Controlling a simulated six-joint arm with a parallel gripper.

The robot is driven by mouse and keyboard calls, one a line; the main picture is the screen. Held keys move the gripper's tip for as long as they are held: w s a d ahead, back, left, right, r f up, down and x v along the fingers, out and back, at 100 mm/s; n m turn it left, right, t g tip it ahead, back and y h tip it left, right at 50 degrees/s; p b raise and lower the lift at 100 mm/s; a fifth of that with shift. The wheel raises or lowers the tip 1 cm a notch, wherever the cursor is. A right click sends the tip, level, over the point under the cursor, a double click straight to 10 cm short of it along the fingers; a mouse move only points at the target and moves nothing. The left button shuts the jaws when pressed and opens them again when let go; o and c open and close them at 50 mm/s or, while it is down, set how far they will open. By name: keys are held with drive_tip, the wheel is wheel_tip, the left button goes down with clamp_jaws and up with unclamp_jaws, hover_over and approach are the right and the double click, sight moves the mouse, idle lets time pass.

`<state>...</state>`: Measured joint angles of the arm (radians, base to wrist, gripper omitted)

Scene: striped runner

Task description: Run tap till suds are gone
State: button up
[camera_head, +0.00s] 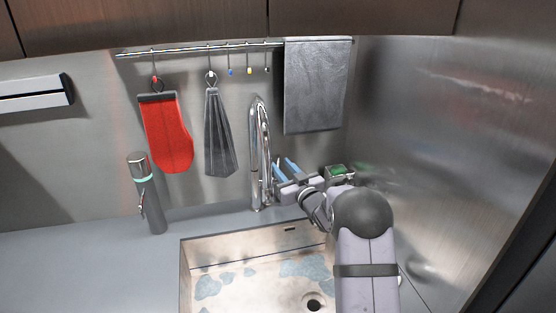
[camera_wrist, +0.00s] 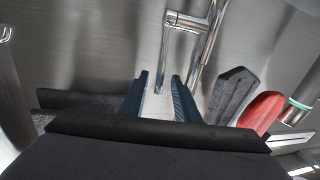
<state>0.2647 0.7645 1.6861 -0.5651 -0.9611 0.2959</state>
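The chrome tap (camera_head: 258,150) rises behind the sink (camera_head: 187,262), and no water stream shows from it. Pale blue suds patches (camera_head: 305,267) lie on the sink floor, around the dark drain (camera_head: 314,303). My gripper (camera_head: 282,161) is just right of the tap, its two blue fingers apart. In the wrist view my gripper (camera_wrist: 160,76) is open, and a thin chrome rod of the tap (camera_wrist: 164,60) shows between the fingers. I cannot tell whether they touch it. My arm hides the sink's right part.
A rail (camera_head: 200,49) holds a red mitt (camera_head: 166,133), a dark grey cloth (camera_head: 218,133) and a grey towel (camera_head: 317,85). A cylindrical dispenser (camera_head: 148,193) stands left of the sink. A holder with a green item (camera_head: 338,171) is behind my arm. The left counter (camera_head: 80,265) is clear.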

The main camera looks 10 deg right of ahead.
sight(278, 162)
drive_tip(key=shift+w+a+p, duration=0.2)
drive_tip(key=shift+w+p, duration=0.1)
drive_tip(key=shift+w, duration=0.55)
drive_tip(key=shift+w+a+p, duration=0.15)
drive_tip(key=shift+w+p, duration=0.1)
drive_tip(key=shift+w, duration=0.55)
drive_tip(key=shift+c, duration=0.4)
clamp_jaws()
